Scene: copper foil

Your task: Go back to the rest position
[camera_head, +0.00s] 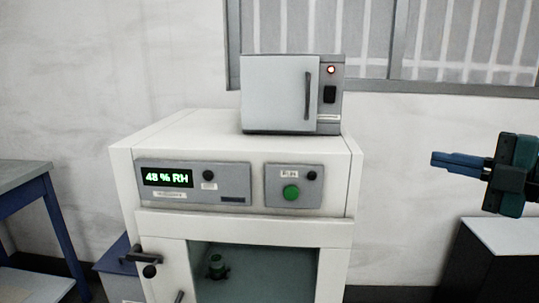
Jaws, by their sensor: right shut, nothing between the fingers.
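My right gripper (440,160) reaches in from the right edge, held in the air. Its blue fingers are together, point left, and hold nothing. It is apart from the white cabinet (235,230) to its left. My left gripper is not in view.
A small grey oven (280,95) stands on top. A blue-legged table (50,215) is left; a dark cabinet with a pale top (505,236) is right.

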